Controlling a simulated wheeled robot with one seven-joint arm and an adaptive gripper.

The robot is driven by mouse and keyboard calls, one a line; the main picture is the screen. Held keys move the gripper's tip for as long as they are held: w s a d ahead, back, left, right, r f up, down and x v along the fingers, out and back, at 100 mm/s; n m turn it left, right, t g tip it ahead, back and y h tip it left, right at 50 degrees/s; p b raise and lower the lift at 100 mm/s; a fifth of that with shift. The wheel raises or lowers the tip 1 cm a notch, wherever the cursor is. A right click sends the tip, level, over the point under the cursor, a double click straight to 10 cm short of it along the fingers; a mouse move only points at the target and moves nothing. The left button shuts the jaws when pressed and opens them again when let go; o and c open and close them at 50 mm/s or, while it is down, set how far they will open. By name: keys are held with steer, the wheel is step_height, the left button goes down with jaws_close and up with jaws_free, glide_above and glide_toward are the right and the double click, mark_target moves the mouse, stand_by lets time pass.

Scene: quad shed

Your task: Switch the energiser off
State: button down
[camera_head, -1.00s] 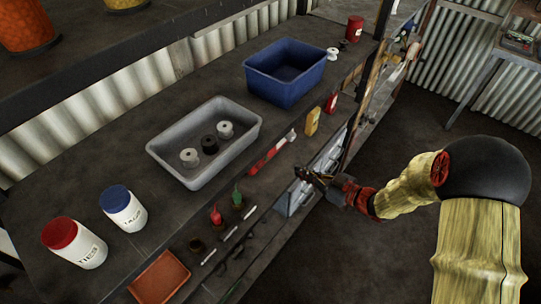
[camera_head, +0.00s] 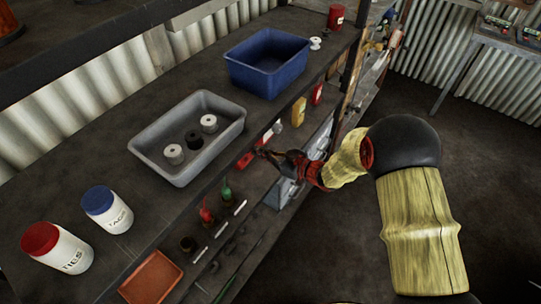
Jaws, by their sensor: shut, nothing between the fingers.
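I cannot pick out the energiser or its switch for certain. A pale grey boxy thing (camera_head: 285,192) sits low under the bench edge, partly hidden behind my arm. Small units (camera_head: 527,31) on a table at the top right are too small to identify. My gripper (camera_head: 262,154) is shut and empty at the front edge of the bench. It overlaps a red-handled tool (camera_head: 246,160) in the picture; I cannot tell whether they touch.
The bench (camera_head: 150,228) carries a grey tub (camera_head: 236,128) with spools, a blue tub (camera_head: 233,72) and two lidded jars, TIES (camera_head: 66,254) and TAGS (camera_head: 111,213). Below its edge are an orange tray (camera_head: 150,278) and small tools. Open floor (camera_head: 490,190) lies at right.

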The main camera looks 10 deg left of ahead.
steer(key=shift+w+a+f, duration=0.15)
steer(key=shift+w+a, duration=0.05)
steer(key=shift+a, duration=0.35)
steer(key=y+b, duration=0.1)
steer(key=b, duration=0.1)
steer(key=t+y+b, duration=0.1)
steer(key=b, duration=0.2)
steer(key=a+f+y+b, duration=0.1)
steer(key=b, duration=0.2)
steer(key=shift+w+y, duration=0.25)
steer(key=shift+y, duration=0.05)
steer(key=shift+f+b, duration=0.1)
steer(key=shift+b, duration=0.25)
